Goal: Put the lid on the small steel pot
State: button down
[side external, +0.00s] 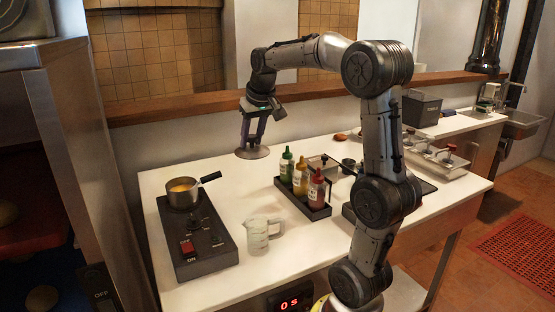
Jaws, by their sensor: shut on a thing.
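The small steel pot (182,197) stands on the black burner unit (200,246) at the left of the white counter, its dark handle pointing right. The pot is uncovered and shows something yellow inside. My gripper (252,146) is at the back of the counter, behind and to the right of the pot, pointing down. It is shut on the lid, a round steel disc (251,154) that lies flat at or just above the counter. I cannot tell whether the lid touches the counter. The fingertips hide the lid's grip.
A measuring jug (257,236) stands right of the burner. A black tray (304,206) holds green, yellow and red bottles right of the gripper. Lidded steel containers (442,160) stand at the right. The counter between lid and pot is clear apart from the pot handle.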

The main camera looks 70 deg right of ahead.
jog(key=w+a+n, duration=0.2)
jog(key=w, duration=1)
jog(key=w+a+f+n+y, duration=0.1)
jog(key=w+a+f, duration=0.4)
jog(key=w+f, duration=0.2)
jog(key=shift+a+f+n+t, duration=0.2)
jog(key=shift+f+n+t, duration=0.1)
jog(key=shift+f, duration=0.6)
jog(key=shift+c, duration=2.1)
grip_release()
jog(key=shift+r, duration=0.1)
